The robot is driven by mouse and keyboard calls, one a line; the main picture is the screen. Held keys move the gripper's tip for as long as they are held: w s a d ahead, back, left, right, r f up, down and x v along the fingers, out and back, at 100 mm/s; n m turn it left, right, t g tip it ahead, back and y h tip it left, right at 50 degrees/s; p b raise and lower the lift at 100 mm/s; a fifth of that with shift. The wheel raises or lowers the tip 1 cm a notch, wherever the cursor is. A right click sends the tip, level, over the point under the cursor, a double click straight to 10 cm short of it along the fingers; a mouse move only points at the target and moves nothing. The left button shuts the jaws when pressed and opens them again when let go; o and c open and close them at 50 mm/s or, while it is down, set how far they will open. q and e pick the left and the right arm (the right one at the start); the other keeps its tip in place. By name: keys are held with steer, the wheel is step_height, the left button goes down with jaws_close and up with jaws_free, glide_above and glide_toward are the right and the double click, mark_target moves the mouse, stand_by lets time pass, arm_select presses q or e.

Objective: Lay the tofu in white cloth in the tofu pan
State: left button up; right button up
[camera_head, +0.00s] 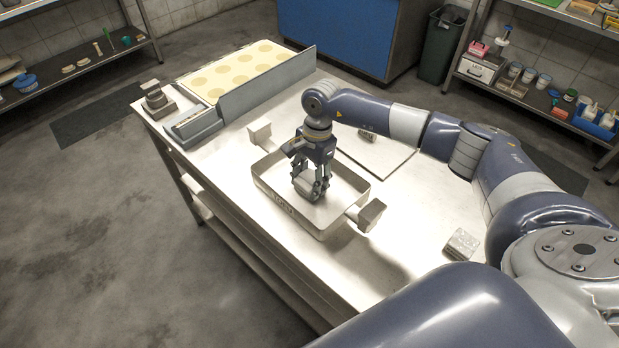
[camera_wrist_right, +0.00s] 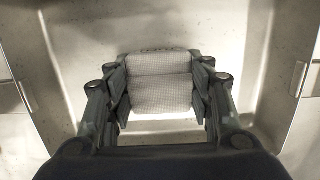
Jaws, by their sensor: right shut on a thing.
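The tofu pan (camera_head: 263,184) is a shallow metal tray with block-like handles on two opposite sides, standing on the steel table. My right gripper (camera_head: 311,190) points down inside the outline of the pan. It is shut on the tofu in white cloth (camera_head: 306,181), a pale wrapped block. In the right wrist view the cloth block (camera_wrist_right: 160,82) sits between both fingers, with the pan floor (camera_wrist_right: 160,117) around it. I cannot tell whether the block touches the floor. My left gripper is not in view.
A small wrapped block (camera_head: 461,244) lies at the right. A dark weight-like object (camera_head: 155,97) sits at the left corner.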

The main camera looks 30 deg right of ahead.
steer(key=o, duration=0.7)
steer(key=shift+f, duration=0.1)
steer(key=o, duration=0.4)
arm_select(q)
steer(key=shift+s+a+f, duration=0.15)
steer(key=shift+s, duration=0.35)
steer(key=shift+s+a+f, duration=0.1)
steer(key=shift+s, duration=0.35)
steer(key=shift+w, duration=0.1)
